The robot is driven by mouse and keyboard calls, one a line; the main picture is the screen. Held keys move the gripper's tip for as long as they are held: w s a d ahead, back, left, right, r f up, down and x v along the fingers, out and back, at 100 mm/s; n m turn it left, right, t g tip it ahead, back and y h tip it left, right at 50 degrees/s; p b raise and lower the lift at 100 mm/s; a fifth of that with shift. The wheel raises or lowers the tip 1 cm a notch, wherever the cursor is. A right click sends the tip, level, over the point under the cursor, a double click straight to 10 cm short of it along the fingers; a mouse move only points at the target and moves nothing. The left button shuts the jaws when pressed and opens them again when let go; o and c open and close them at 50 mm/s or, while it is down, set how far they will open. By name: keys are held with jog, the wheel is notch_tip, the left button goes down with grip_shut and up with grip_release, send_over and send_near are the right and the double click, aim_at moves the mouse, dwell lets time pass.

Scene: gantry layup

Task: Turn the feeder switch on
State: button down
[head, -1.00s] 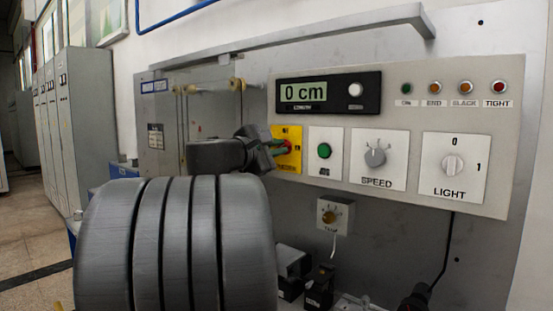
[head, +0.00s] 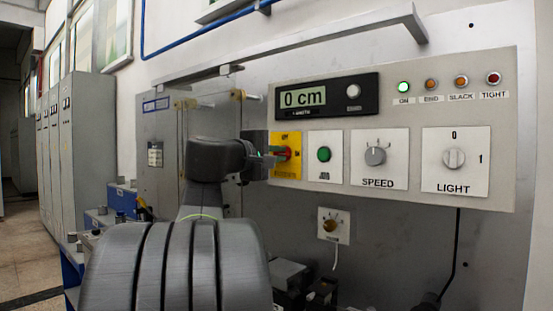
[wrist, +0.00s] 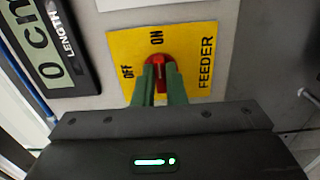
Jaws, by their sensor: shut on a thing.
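The feeder switch is a red knob (wrist: 160,66) on a yellow plate (wrist: 205,52) marked OFF, ON and FEEDER. In the wrist view my gripper (wrist: 159,84) has its two green fingers shut on the knob, one on each side. The knob lines up roughly with the ON mark. In the head view my gripper (head: 276,154) reaches the yellow plate (head: 291,139) from the left and covers part of it. The green ON lamp (head: 403,87) is lit brightly.
The panel also holds a display (head: 304,97) reading 0 cm, a green button (head: 323,154), a SPEED knob (head: 375,156) and a LIGHT switch (head: 454,158). A grey rail (head: 300,48) runs above. A small box with a knob (head: 331,224) is below.

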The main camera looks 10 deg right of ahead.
jog(key=shift+f, duration=0.1)
jog(key=c, duration=1.5)
grip_release()
jog(key=v, duration=1.3)
jog(key=shift+s+a, duration=0.25)
jog(key=shift+a, duration=0.05)
jog(key=x, duration=1.3)
jog(key=shift+w+d, duration=0.3)
jog(key=shift+s, duration=0.1)
